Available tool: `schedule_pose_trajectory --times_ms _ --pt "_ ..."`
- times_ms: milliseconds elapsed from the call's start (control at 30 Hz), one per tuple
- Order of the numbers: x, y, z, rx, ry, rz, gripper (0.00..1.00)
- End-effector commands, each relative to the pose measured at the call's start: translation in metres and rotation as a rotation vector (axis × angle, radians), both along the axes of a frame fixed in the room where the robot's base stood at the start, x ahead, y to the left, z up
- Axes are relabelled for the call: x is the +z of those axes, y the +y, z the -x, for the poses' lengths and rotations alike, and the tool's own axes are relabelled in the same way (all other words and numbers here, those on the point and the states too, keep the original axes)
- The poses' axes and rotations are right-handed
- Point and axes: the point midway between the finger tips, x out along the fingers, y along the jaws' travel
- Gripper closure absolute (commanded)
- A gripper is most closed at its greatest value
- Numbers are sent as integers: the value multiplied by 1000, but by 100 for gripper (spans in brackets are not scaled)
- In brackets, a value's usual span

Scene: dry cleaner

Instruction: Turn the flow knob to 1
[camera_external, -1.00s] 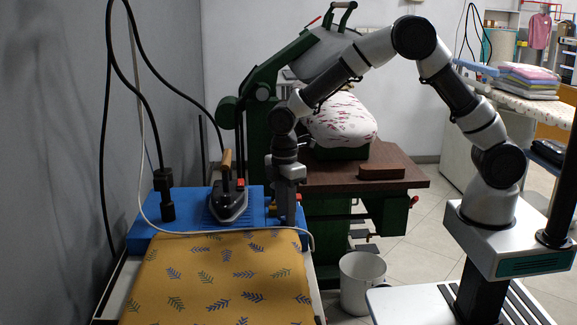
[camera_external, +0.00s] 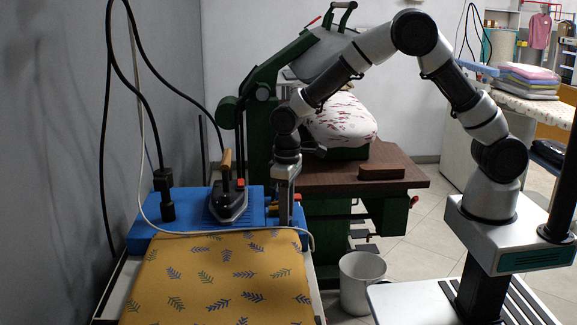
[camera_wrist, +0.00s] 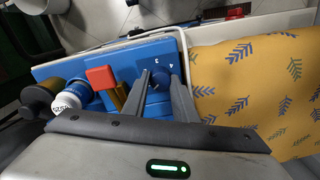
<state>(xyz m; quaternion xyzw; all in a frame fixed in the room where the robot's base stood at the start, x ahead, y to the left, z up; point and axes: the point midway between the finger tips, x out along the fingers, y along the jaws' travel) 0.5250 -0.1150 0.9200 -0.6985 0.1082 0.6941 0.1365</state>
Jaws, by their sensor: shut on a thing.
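The flow knob (camera_wrist: 159,78) is a small dark blue dial on the blue steam unit (camera_wrist: 112,66). White numerals, which look like 3 and 4, show on the panel beside it; its pointer is too small to read, and no 1 shows. My gripper (camera_wrist: 160,82) points down with its two fingers shut on the knob's sides. In the external view my gripper (camera_external: 285,207) is at the right end of the blue unit (camera_external: 194,226), and the knob is hidden there.
A red switch (camera_wrist: 101,77) and a white-capped fitting (camera_wrist: 66,101) sit beside the knob. An iron (camera_external: 229,202) stands on the unit to the left. A pale hose (camera_external: 200,234) runs along the yellow patterned board (camera_external: 220,272).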

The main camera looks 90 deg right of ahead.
Motion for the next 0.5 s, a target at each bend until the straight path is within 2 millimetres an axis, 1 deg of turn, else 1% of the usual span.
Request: schedule_pose_trajectory --times_ms 200,500 --pt "1 0 -1 -79 -3 0 97" --pt "0 0 -1 -112 -3 0 97"
